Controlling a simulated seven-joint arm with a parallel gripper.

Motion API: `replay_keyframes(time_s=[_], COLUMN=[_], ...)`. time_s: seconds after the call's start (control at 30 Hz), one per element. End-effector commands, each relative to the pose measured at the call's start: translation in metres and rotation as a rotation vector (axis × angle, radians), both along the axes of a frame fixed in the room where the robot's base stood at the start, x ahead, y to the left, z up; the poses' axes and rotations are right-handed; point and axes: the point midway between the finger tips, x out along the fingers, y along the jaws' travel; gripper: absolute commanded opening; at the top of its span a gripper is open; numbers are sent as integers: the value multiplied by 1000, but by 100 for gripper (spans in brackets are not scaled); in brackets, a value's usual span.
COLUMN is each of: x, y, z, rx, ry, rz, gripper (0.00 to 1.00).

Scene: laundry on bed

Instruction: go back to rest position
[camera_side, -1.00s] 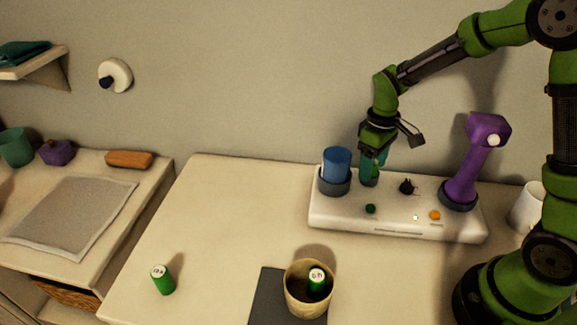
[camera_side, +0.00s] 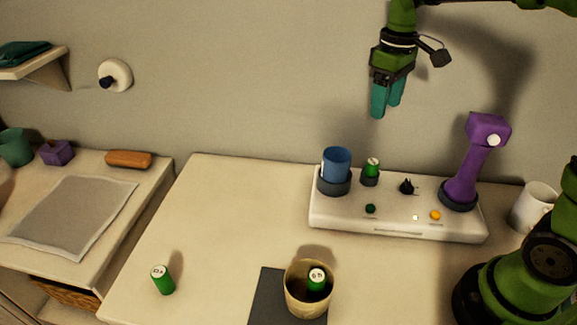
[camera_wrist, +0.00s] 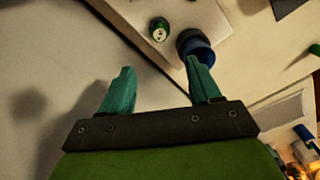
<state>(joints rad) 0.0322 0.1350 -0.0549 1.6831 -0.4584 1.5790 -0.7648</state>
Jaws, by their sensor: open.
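My gripper (camera_side: 386,108) is open and empty in the side view, its teal fingers pointing down in the air in front of the wall, well above the white base unit (camera_side: 400,226). In the wrist view my gripper (camera_wrist: 160,88) also shows its two fingers apart with nothing between them. A green cylinder (camera_side: 371,165) stands upright in a dark round holder on the base unit, below my gripper. It also shows in the wrist view (camera_wrist: 159,31), beyond the fingertips.
The base unit also carries a blue cup (camera_side: 336,163) and a purple device (camera_side: 464,180). A white mug (camera_side: 535,206) is at right. Air around my gripper is free.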

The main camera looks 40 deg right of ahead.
Motion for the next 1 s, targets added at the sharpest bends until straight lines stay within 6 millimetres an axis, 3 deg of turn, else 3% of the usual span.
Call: replay_keyframes(time_s=[0.43, 0.53, 0.77, 1.0], x=[3, 0, -44, -104], y=[-1, 2, 27, 52], z=[0, -12, -9, -5], rx=[-5, 7, 109, 264], ry=[-15, -35, -213, -420], rz=[-35, -111, -333, -527], gripper=[63, 63, 63, 63])
